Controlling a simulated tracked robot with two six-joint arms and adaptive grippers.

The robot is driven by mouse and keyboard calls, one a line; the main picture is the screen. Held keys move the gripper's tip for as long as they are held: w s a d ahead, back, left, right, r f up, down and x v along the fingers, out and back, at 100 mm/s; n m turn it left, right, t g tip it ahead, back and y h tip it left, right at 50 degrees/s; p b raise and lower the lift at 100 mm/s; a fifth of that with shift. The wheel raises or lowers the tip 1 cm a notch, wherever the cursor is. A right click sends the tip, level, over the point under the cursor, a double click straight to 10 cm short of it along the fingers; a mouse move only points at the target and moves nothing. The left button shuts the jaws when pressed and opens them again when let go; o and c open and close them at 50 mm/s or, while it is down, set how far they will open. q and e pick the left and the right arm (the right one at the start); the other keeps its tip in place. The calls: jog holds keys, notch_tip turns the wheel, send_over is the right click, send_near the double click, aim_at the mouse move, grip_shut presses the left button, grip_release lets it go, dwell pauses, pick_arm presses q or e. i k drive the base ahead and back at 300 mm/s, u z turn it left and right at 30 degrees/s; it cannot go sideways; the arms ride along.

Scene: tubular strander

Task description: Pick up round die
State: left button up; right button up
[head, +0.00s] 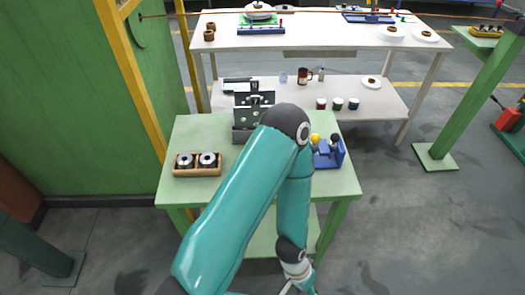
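Two round black-and-silver pieces that look like dies, a left one (185,161) and a right one (207,160), sit side by side in a small wooden tray (197,174). The tray lies on the left part of the green table. I cannot tell which is the round die. My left gripper (298,288) shows only in part at the bottom edge, below the table's front edge and well to the right of the tray. Its fingertips are cut off by the frame. My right gripper is not in view.
My bent teal arm covers the middle of the green table (178,138). A grey metal fixture (254,96) stands at its back, and a blue device with a yellow knob (328,154) at its right. A white shelved bench (345,42) stands behind. A yellow post (138,85) rises at the left.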

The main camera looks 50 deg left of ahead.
aim_at(208, 160)
jog(key=u, duration=0.05)
jog(key=k, duration=1.55)
jog(key=u, duration=1.15)
jog(key=i, duration=0.85)
jog(key=u, duration=0.25)
